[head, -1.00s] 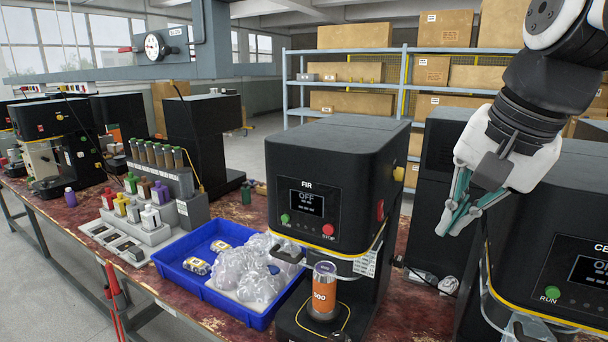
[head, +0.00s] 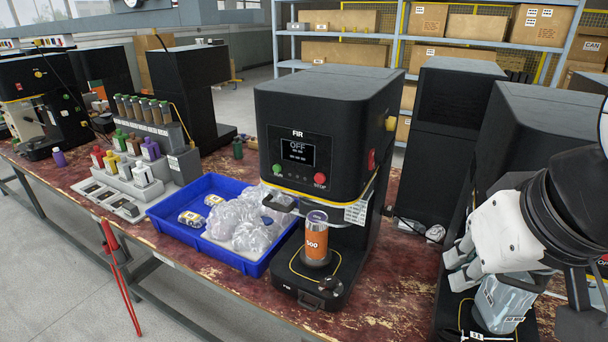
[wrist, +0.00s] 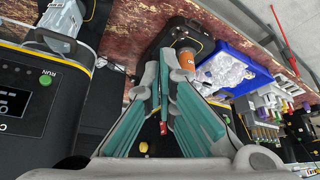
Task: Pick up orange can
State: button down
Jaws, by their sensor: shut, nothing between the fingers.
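The orange can (head: 316,240), with a pale lid, stands upright on the base plate of the black FIR machine (head: 330,130) in the head view. In the wrist view the can (wrist: 186,60) shows just beyond my fingertips, apart from them. My gripper (head: 455,268) is at the right of the head view, to the right of the can and machine. In the wrist view the teal fingers of my gripper (wrist: 163,62) come close together at their tips, shut and empty.
A blue tray (head: 168,232) with clear plastic bags stands left of the machine. A clear container (head: 500,302) is below my gripper. Another black machine (head: 545,115) is at the right. The worn red bench (head: 385,300) is bare between the FIR machine and my gripper.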

aim_at(317, 241)
jog(key=k+u, duration=0.2)
jog(key=u, duration=0.15)
jog(key=k+j+u, duration=0.15)
jog(key=u, duration=0.25)
